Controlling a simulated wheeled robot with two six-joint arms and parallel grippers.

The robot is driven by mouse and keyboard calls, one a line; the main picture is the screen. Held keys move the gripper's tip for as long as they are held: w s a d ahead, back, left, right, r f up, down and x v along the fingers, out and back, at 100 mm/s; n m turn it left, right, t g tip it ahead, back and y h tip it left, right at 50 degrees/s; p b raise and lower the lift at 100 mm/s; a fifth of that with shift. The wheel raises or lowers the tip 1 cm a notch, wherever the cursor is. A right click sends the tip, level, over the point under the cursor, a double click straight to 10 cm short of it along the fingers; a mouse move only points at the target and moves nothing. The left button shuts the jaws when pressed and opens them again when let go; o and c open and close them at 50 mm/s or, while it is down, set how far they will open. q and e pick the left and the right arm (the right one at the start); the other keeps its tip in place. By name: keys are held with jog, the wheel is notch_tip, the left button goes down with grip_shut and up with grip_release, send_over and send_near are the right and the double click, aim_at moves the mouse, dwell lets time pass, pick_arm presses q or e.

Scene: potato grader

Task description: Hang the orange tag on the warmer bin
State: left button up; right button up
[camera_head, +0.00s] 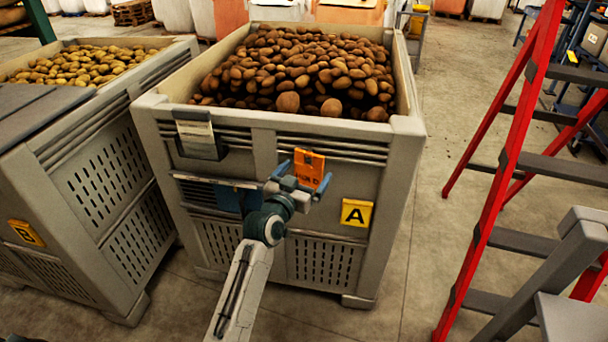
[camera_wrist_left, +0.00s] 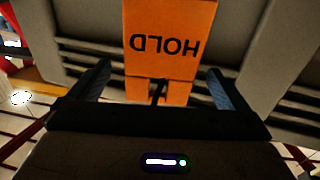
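The orange tag (camera_head: 309,167) is against the front of bin A (camera_head: 300,126), just below its rim. In the left wrist view the tag (camera_wrist_left: 170,35) reads HOLD upside down. My left gripper (camera_head: 299,178) is in front of bin A at the tag. In the wrist view its two fingers (camera_wrist_left: 159,72) are spread, with clear gaps on both sides of the tag. I cannot tell what holds the tag up. Bin A is full of brown potatoes and has a yellow A label (camera_head: 356,212). Bin B (camera_head: 100,190) stands to the left. My right gripper is not in view.
Bin B holds paler potatoes and has a yellow B label (camera_head: 26,233). A grey holder with a paper (camera_head: 197,136) is on bin A's front at the left. A red stepladder (camera_head: 515,130) stands at the right. Floor between it and bin A is free.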

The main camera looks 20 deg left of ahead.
pick_arm(q)
jog(key=shift+s, duration=0.1)
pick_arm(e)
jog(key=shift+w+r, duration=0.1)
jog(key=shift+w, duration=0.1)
